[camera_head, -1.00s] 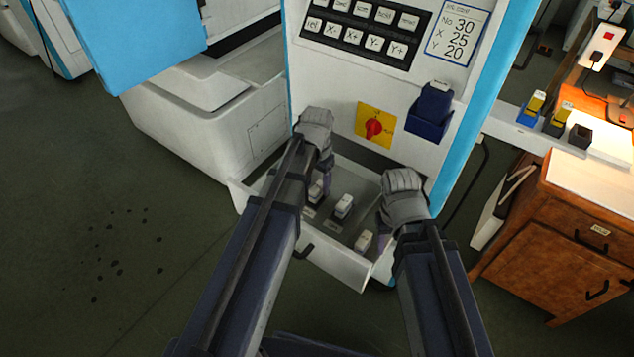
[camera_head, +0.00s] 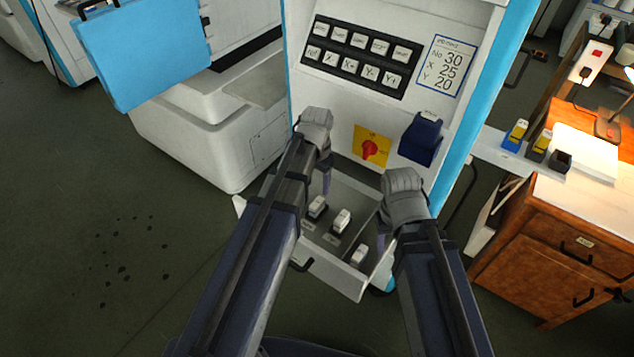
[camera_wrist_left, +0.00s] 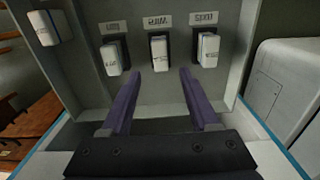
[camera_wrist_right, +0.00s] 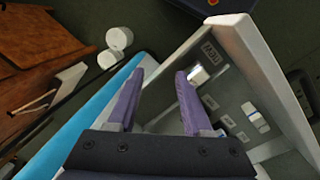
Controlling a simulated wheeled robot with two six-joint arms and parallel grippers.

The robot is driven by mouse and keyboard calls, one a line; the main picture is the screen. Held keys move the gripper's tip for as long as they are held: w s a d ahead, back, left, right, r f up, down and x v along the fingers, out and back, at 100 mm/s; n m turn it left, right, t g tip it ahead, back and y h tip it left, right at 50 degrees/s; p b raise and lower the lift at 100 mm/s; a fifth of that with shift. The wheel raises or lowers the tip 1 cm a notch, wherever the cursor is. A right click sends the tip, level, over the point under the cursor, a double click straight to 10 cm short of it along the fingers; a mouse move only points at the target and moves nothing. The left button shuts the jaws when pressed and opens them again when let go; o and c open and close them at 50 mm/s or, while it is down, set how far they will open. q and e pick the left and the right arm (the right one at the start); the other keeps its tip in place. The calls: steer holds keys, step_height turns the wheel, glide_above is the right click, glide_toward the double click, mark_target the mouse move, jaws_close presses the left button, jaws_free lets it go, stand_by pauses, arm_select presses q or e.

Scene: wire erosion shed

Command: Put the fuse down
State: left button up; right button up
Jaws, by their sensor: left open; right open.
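Several white fuses stand in a pale drawer-like tray (camera_head: 322,268) at the machine's front: one (camera_head: 317,207) at the left, one (camera_head: 341,221) in the middle, one (camera_head: 358,256) at the front right. In the left wrist view, white fuses (camera_wrist_left: 158,52) sit in dark holders under labels. My left gripper (camera_head: 325,188) is open at the tray's back left, nothing between its fingers (camera_wrist_left: 159,73). My right gripper (camera_head: 381,240) is open at the tray's right side, its fingers (camera_wrist_right: 160,73) empty. I cannot tell which fuse is the task's.
The machine panel has a red switch on a yellow plate (camera_head: 370,149) and a dark blue box (camera_head: 420,140). At the right, a wooden cabinet (camera_head: 545,245) stands beside a pale ledge with small blue, yellow and black holders (camera_head: 540,145).

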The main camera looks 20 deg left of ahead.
arm_select(q)
step_height(320, 180, up, 6)
steer(key=p, duration=0.4)
steer(key=s+d+y, duration=0.1)
steer(key=s+d, duration=0.9)
steer(key=s, duration=0.4)
steer(key=shift+s+d+f, duration=0.15)
steer(key=shift+d, duration=0.1)
steer(key=shift+c, duration=0.2)
